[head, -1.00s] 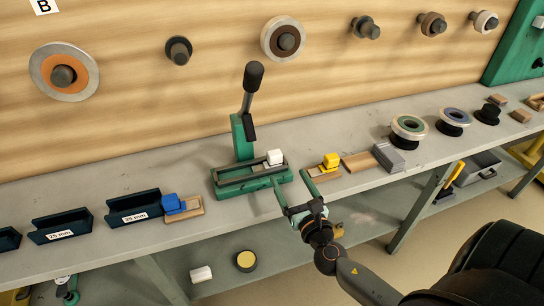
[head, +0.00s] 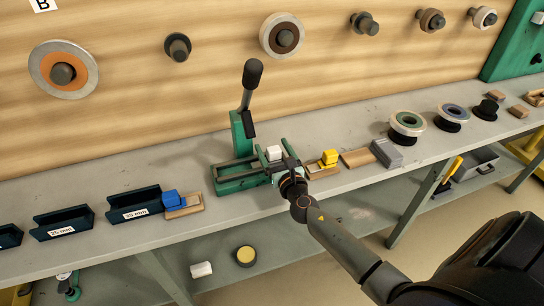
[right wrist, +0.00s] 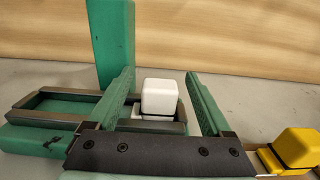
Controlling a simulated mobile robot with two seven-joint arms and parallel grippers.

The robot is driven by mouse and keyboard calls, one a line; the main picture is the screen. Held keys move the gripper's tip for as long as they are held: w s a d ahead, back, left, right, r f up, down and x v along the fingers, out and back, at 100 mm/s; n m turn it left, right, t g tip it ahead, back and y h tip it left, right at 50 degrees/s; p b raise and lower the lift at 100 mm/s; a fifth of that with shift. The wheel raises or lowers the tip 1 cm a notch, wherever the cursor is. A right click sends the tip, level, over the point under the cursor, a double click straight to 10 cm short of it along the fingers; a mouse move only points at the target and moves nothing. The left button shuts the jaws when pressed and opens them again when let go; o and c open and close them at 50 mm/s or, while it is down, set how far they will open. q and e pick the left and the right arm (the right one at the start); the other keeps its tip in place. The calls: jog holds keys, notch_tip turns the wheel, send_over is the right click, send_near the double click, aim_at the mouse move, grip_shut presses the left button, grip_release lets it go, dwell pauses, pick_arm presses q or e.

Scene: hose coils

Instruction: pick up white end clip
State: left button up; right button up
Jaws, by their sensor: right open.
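The white end clip (head: 274,153) sits at the right end of the green press fixture (head: 228,186) on the bench. In the right wrist view the white clip (right wrist: 159,98) stands upright in the fixture's dark-edged slot. My right gripper (head: 281,160) is open at the fixture. In the right wrist view its two green fingers (right wrist: 165,98) stand on either side of the clip, with gaps on both sides. The head view partly hides the fingers behind the wrist. My left gripper is in neither view.
A yellow clip (head: 329,157) on a wooden block stands just right of the gripper. A blue clip (head: 172,198) and dark trays (head: 133,208) are on the left. The press's upright lever (head: 252,78) rises behind the fixture. Wood and grey blocks (head: 386,152) lie farther right.

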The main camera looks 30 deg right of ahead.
jog(key=shift+w, duration=0.15)
grip_shut()
dwell(0.6)
